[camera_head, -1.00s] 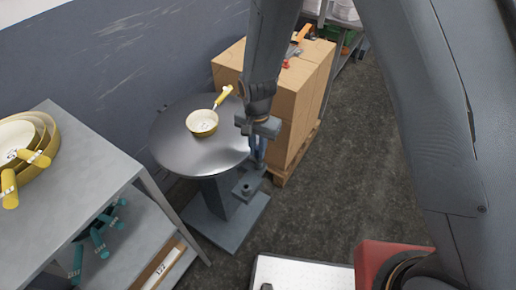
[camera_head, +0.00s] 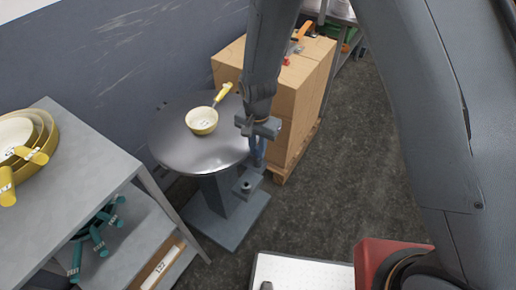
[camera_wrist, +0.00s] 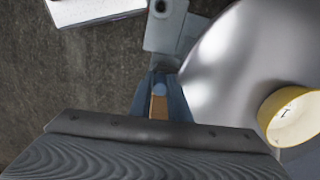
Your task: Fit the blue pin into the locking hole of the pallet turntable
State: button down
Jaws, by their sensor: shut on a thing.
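The pallet turntable (camera_head: 190,155) has a round grey metal top on a post with a square base. My gripper (camera_head: 258,158) points down beside the right edge of the round top. In the wrist view my gripper (camera_wrist: 160,98) is shut on the blue pin (camera_wrist: 160,87), whose rounded end shows between the fingers. A grey bracket (camera_head: 248,187) with a round dark feature sits low by the post, below the gripper. The bracket (camera_wrist: 165,35) also shows ahead in the wrist view. I cannot tell whether the pin touches it; the pin's lower end is hidden.
A small yellow pan (camera_head: 202,121) sits on the turntable, its handle toward the cartons (camera_head: 290,85) on a pallet behind. A grey shelf (camera_head: 75,160) at left holds yellow pans (camera_head: 35,135) and teal-handled ones (camera_head: 98,235) below.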

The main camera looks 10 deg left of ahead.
jog(key=shift+f, duration=0.5)
dwell(0.3)
jog(key=c, duration=1.6)
grip_release()
jog(key=shift+w+a, duration=0.15)
jog(key=shift+a, duration=0.05)
jog(key=shift+r, duration=0.15)
